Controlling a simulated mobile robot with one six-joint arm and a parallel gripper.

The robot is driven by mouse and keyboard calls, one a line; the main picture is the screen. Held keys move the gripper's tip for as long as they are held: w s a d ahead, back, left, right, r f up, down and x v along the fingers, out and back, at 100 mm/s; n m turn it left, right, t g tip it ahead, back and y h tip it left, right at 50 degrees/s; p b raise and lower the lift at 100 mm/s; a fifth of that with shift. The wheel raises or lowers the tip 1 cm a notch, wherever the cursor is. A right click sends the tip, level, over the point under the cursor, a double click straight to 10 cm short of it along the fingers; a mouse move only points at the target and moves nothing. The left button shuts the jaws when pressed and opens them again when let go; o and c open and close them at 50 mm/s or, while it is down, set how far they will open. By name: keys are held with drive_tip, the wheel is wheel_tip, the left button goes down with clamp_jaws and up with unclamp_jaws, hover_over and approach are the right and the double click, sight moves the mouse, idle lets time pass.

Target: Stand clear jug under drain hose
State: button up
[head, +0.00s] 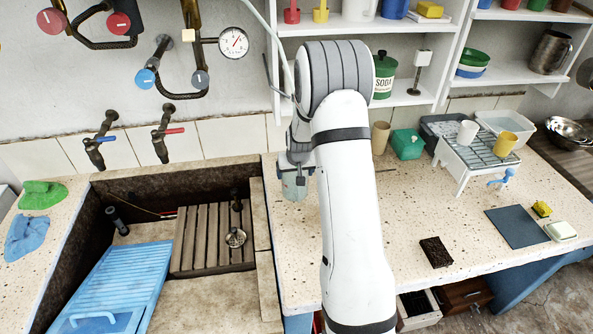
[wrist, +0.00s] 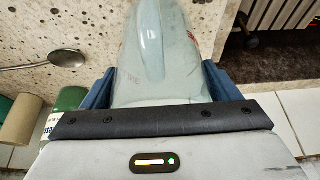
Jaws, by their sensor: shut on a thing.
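A clear, pale-tinted jug (head: 294,188) is over the speckled counter, just right of the stone basin. My gripper (head: 296,160) is shut on it from above. In the wrist view the jug (wrist: 158,60) fills the space between the two blue fingers, with some red marks on its side. I cannot tell whether its base touches the counter. A pale hose (head: 267,28) hangs down from the top of the picture, left of the shelves. Its lower end is hidden behind my arm.
The basin holds a slatted wooden rack (head: 207,238) and a blue washboard (head: 118,285). A tan cup (head: 380,137), a green box (head: 406,144) and a wire rack (head: 478,152) stand to the right. A spoon (wrist: 60,58) lies near the jug. The counter front is mostly clear.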

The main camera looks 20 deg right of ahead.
drive_tip(key=shift+f, duration=0.15)
drive_tip(key=o, duration=0.9)
